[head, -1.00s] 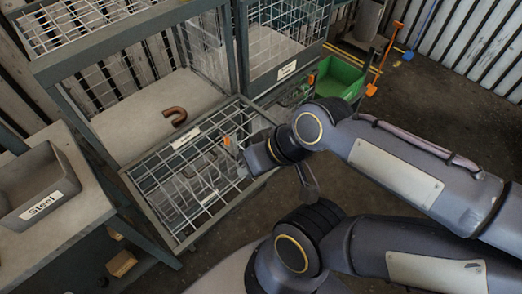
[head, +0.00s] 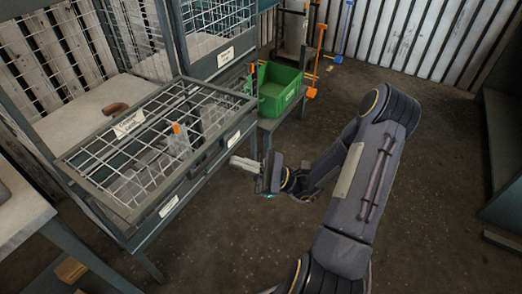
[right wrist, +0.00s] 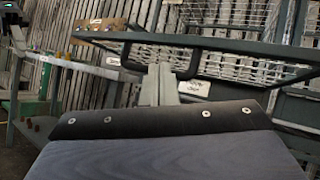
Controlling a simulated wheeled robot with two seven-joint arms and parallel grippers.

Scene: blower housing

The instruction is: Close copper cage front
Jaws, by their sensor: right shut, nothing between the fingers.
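The copper cage holds a bent copper pipe (head: 116,108) on its floor. Its mesh front (head: 110,165) is folded down and lies about level, with a white label on its frame. My right gripper (head: 234,161) is shut and empty, just right of the front's outer edge in the head view, with a small gap showing. In the right wrist view, the shut fingers (right wrist: 159,84) point at the front's dark handle (right wrist: 186,72) and frame bar; I cannot tell if they touch. My left gripper is not in view.
A green bin (head: 276,90) stands on a low stand beyond the front. A neighbouring mesh cage (head: 217,25) is behind it. A grey bench (head: 18,215) is at the left.

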